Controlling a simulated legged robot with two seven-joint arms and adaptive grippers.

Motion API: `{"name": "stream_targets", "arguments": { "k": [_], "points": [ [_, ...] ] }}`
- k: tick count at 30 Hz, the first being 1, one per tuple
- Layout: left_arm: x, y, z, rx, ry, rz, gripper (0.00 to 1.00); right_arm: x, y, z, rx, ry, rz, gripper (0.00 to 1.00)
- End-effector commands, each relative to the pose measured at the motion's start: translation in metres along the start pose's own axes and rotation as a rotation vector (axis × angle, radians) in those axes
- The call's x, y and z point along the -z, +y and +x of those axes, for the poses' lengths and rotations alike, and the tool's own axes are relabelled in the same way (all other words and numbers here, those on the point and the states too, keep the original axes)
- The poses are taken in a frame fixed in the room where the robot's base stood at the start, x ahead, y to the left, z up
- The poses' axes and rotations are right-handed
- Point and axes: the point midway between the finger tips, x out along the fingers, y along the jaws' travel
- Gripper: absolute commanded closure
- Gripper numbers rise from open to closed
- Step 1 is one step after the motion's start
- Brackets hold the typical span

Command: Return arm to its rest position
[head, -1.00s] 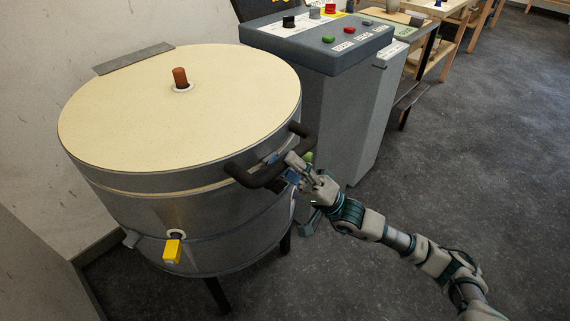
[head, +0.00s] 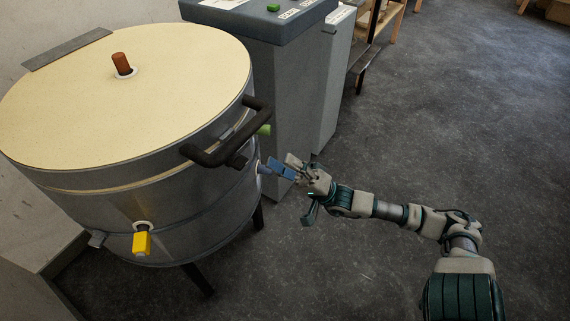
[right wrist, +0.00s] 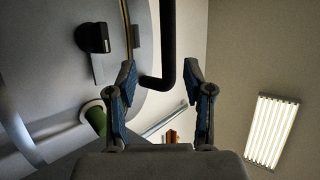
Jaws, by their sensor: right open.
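My right arm (head: 385,209) reaches in from the lower right in the head view. Its gripper (head: 280,165) is beside the kiln-like drum (head: 190,205), a little below the black lid handle (head: 225,148). The gripper is open and empty. In the right wrist view the two blue-padded fingers (right wrist: 164,100) stand apart, with the black handle (right wrist: 168,50) beyond the gap between them. My left gripper is not in view.
The drum has a cream lid with a brown plug (head: 121,64), a yellow plug (head: 142,243) and a green knob (head: 264,130). A grey control cabinet (head: 270,90) stands behind it. The dark floor (head: 450,120) to the right is clear.

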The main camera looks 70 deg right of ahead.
Motion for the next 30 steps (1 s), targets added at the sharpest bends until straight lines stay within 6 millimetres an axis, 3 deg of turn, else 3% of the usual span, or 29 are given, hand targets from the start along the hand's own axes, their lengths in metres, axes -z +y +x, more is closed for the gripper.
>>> {"name": "stream_targets", "arguments": {
  "k": [23,26,29,30],
  "points": [
    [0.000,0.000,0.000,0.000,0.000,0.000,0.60,0.001,0.003,-0.008,-0.011,0.020,0.041,0.48],
    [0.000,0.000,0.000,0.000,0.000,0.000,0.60,0.001,0.020,-0.016,-0.066,0.116,0.247,0.48],
    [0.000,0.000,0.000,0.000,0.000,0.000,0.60,-0.012,0.055,-0.031,-0.150,0.293,0.683,0.48],
    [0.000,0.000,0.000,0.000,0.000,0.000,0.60,-0.026,0.072,-0.038,-0.182,0.371,0.913,0.48]
  ]
}}
